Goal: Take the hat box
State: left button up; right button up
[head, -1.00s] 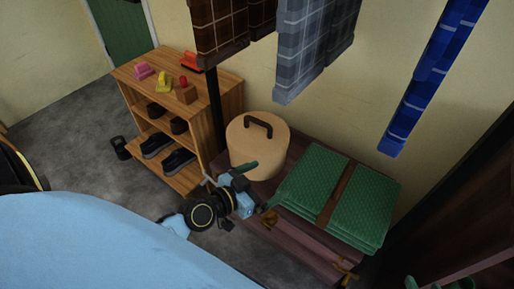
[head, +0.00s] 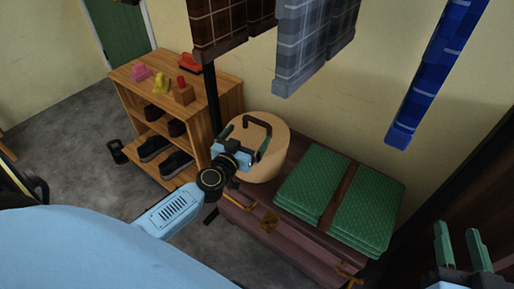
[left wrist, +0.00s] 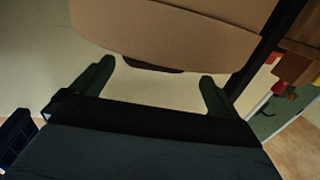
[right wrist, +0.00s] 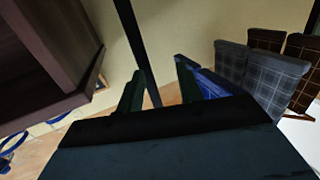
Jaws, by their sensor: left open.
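The hat box (head: 268,163) is a round tan box with a dark brown handle (head: 258,122) on its lid. It stands on a dark reddish trunk (head: 240,212). My left gripper (head: 246,140) is open at the box's left front, near the handle's height; its fingers overlap the box and handle in the head view. In the left wrist view the fingers (left wrist: 157,82) are apart and empty, with the tan box (left wrist: 180,30) just beyond them and a dark piece of the handle below its edge. I cannot tell whether they touch. My right gripper (head: 458,245) is open and empty at the lower right.
Green quilted cushions (head: 312,183) lie on the trunk to the right of the box. A wooden shoe shelf (head: 205,118) with brushes and shoes stands at the left. Plaid garments (head: 302,45) hang above, and a blue one (head: 432,75) hangs further right. A black pole (head: 212,95) rises behind the box.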

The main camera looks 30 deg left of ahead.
aim_at(255, 135)
pick_arm(q)
jog(key=shift+w, duration=0.3)
jog(key=w, duration=0.1)
jog(key=w+b, duration=0.2)
jog(key=shift+w+a+f, duration=0.15)
jog(key=shift+w+f, duration=0.1)
jog(key=shift+w, duration=0.55)
pick_arm(e)
notch_tip(255, 135, up, 8)
jog(key=s+t+y, duration=0.1)
jog(key=t+y, duration=0.1)
jog(key=t, duration=0.3)
jog(key=shift+s+a+t, duration=0.3)
jog(key=shift+s+a, duration=0.1)
jog(key=shift+a, duration=0.05)
pick_arm(q)
jog(key=shift+a+r, duration=0.1)
jog(key=shift+r, duration=0.05)
jog(key=c, duration=1.4)
